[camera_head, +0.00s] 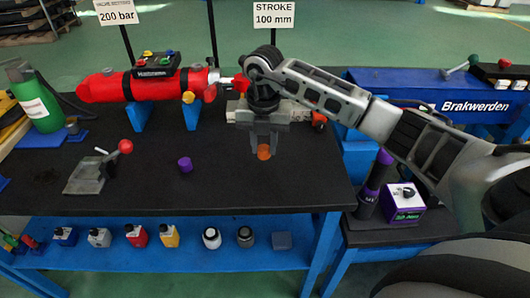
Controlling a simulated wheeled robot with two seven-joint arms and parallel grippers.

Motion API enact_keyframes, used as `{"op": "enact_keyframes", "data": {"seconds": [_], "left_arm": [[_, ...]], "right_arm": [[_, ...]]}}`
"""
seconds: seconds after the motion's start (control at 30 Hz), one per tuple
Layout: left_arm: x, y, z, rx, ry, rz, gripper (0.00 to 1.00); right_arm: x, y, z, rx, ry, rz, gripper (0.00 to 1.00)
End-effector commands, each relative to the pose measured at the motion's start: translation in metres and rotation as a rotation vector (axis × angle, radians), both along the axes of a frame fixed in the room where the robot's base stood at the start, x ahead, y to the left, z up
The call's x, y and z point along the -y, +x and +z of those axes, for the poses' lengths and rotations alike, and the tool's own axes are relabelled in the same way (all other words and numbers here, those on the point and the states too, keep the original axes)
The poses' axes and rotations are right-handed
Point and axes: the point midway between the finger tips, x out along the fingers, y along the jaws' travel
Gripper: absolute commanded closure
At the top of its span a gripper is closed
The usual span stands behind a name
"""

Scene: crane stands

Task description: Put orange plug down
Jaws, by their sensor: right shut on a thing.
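The orange plug (264,152) is a small orange cylinder, held low between the fingers of my right gripper (264,146). The gripper points down over the right part of the black table top (228,190) and is shut on the plug. I cannot tell whether the plug touches the table. My right arm comes in from the right. My left gripper is not in view.
A purple plug (185,165) stands on the table to the left. A red cylinder (105,87) rests on blue stands behind. A lever device with a red knob (125,146) is at the left. Several small containers, including a red one (137,235), stand on the lower blue shelf.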

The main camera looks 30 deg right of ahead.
Motion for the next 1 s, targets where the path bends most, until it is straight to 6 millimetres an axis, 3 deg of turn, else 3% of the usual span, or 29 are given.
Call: {"op": "enact_keyframes", "data": {"seconds": [0.3, 0.73, 0.77, 0.8, 1.0], "left_arm": [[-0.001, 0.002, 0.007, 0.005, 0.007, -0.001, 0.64], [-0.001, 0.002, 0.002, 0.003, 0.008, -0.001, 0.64], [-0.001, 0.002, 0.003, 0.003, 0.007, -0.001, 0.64], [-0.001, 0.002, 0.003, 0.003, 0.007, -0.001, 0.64], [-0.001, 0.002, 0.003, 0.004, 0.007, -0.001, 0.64]], "right_arm": [[0.007, 0.004, -0.037, -0.003, 0.0, 0.0, 1.0], [0.007, 0.004, -0.045, 0.0, -0.001, 0.001, 1.0], [0.007, 0.004, -0.044, -0.001, -0.001, 0.001, 0.64], [0.007, 0.004, -0.044, -0.001, -0.001, 0.001, 0.53], [0.007, 0.004, -0.044, -0.001, -0.001, 0.0, 0.5]]}}
